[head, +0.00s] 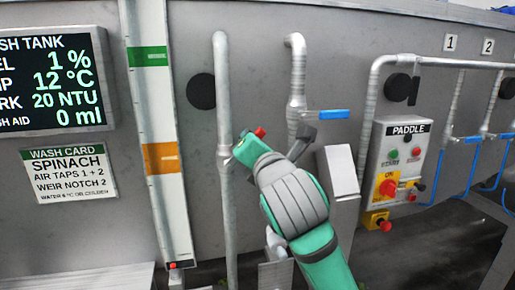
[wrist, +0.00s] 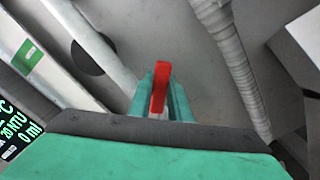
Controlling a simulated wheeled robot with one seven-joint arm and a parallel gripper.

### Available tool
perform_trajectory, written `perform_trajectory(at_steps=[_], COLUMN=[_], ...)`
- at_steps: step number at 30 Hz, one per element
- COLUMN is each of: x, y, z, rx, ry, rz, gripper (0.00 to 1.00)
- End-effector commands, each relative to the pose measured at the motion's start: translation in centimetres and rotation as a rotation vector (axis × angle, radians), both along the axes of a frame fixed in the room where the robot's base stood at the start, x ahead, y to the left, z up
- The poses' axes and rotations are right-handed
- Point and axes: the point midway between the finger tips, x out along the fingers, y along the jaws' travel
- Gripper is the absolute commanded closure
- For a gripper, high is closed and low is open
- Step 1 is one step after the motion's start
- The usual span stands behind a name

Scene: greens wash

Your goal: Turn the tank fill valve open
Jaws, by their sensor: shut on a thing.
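A red valve handle (wrist: 160,85) stands between the two green fingers of my gripper (wrist: 158,100) in the wrist view. The fingers are closed on it from both sides. In the head view only the red end of the handle (head: 260,132) shows, by the left vertical pipe (head: 222,90). My gripper (head: 243,148) covers most of the valve body there, so the handle's angle is hard to tell. No label for this valve is readable.
A blue lever (head: 328,114) sits on the second pipe (head: 297,75), right of my gripper. The paddle control box (head: 403,150) is farther right. A wash tank display (head: 55,80) at left reads 1 %. A striped level gauge (head: 150,110) stands between.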

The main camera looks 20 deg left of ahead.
Motion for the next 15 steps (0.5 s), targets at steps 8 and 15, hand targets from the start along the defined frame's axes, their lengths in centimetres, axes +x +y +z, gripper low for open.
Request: perform_trajectory(at_steps=[8,15], x=[-0.5,-0.8], y=[0.7,1.1], z=[1.0,1.4], rx=[-0.138,-0.194], ry=[-0.096,-0.136], rz=[-0.005,-0.004], gripper=[1.00,1.00])
